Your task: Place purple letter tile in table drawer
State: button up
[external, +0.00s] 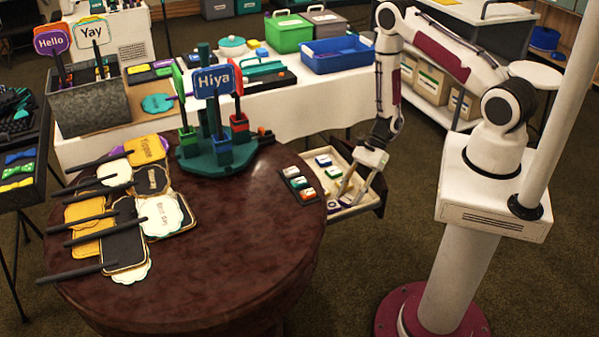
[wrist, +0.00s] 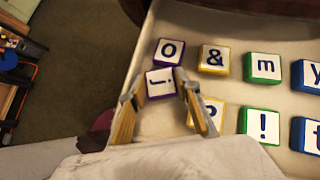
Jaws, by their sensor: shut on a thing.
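The table drawer (external: 376,203) is pulled open at the right side of the round table. My gripper (external: 352,191) reaches down into it. In the wrist view, my gripper (wrist: 157,88) is shut on a purple letter tile (wrist: 160,83) with a white face, low over the pale drawer floor (wrist: 225,32). The held tile's letter looks like an i or j. Another purple tile (wrist: 169,52), marked O, lies just beyond it. Whether the held tile touches the floor or that tile is unclear.
In the drawer are a yellow & tile (wrist: 214,59), a yellow tile (wrist: 207,113) partly behind a finger, a green ! tile (wrist: 260,125) and several others. A dark tray of tiles (external: 302,186) sits at the table edge. Sign paddles (external: 125,235) cover the table's left.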

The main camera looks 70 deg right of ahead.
jog(key=shift+f, duration=0.1)
jog(key=o, duration=0.6)
jog(key=shift+o, duration=0.2)
jog(key=shift+v, duration=6.1)
jog(key=shift+w, duration=0.1)
jog(key=shift+a, duration=0.1)
